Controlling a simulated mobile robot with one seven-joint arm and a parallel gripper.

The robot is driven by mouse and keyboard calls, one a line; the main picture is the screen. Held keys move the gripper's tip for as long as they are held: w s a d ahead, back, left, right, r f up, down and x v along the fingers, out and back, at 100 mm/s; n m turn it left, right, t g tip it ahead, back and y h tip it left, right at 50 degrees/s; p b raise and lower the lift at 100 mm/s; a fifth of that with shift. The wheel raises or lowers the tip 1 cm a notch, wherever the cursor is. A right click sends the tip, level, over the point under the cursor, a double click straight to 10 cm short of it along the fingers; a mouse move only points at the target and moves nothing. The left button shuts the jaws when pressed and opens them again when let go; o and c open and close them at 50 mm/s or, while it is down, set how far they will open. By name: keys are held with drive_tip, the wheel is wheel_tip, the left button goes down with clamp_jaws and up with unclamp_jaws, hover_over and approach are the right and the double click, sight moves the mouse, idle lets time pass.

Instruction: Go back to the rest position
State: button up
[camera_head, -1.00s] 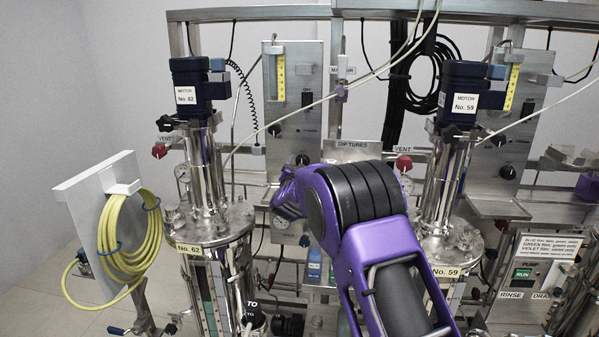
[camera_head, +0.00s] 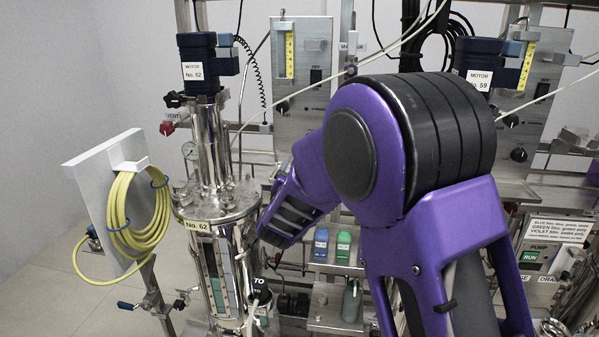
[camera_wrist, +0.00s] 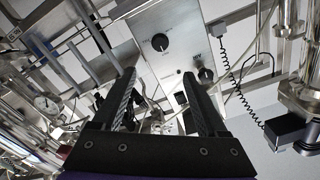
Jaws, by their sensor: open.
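My gripper (camera_wrist: 160,95) shows in the wrist view with its two black fingers apart and nothing between them. Beyond the fingers is a steel panel (camera_wrist: 150,18) with a black knob (camera_wrist: 160,42). In the head view my purple arm is bent in front of the skids and covers the middle and right of the picture.
Vessel No. 62 (camera_head: 205,212) with its motor (camera_head: 198,68) stands left of my arm. A yellow hose coil (camera_head: 122,225) hangs on a white board at the left. Blue and green bottles (camera_head: 343,245) stand on a shelf. Motor No. 59 (camera_head: 480,78) is partly hidden. Floor at far left is clear.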

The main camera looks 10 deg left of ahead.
drive_tip(key=shift+s, duration=0.4)
